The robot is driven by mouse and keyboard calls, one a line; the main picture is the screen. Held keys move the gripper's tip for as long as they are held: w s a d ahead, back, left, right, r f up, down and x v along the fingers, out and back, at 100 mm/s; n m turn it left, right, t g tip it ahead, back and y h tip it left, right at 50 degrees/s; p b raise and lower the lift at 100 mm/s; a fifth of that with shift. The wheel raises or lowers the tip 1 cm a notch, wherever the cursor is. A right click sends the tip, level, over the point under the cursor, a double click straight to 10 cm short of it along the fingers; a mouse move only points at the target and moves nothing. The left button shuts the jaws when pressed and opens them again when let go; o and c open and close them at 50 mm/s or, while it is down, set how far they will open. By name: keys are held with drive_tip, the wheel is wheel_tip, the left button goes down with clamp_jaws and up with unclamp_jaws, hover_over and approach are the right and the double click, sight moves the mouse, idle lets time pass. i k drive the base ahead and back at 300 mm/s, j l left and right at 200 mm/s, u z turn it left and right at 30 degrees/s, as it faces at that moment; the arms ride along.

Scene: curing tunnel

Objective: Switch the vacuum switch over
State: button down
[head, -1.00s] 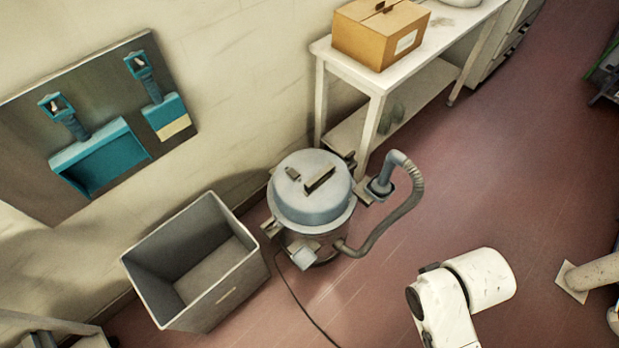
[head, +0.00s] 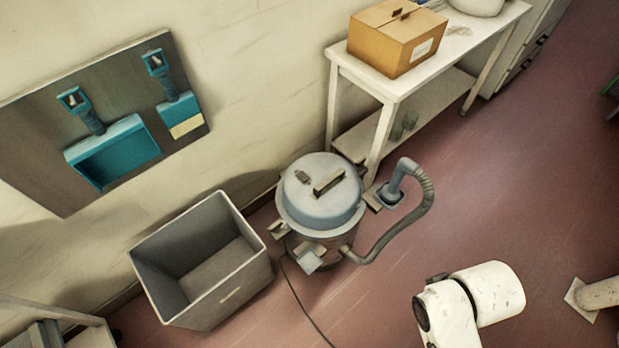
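The vacuum (head: 320,205) is a round grey canister with a lighter domed lid, standing on the floor near the wall in the middle of the head view. On its lid are a dark bar-shaped handle (head: 329,184) and a small dark block (head: 302,176), which may be the vacuum switch; its position is too small to tell. A ribbed grey hose (head: 420,215) curves from its lower side up to a holder at its right. My white arm shows at the lower right, apart from the vacuum. My gripper is not in view.
A grey open bin (head: 205,270) stands left of the vacuum. A white table (head: 455,50) with a cardboard box (head: 397,38) stands behind it. Teal dustpans (head: 112,152) hang on a wall board. A dark cord (head: 305,305) crosses the floor. The red floor at right is largely clear.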

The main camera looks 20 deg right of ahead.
sight(300, 175)
drive_tip(key=i+l+u, duration=0.1)
drive_tip(key=i, duration=0.35)
drive_tip(key=i+l+u, duration=0.15)
drive_tip(key=i, duration=0.25)
drive_tip(key=l, duration=0.1)
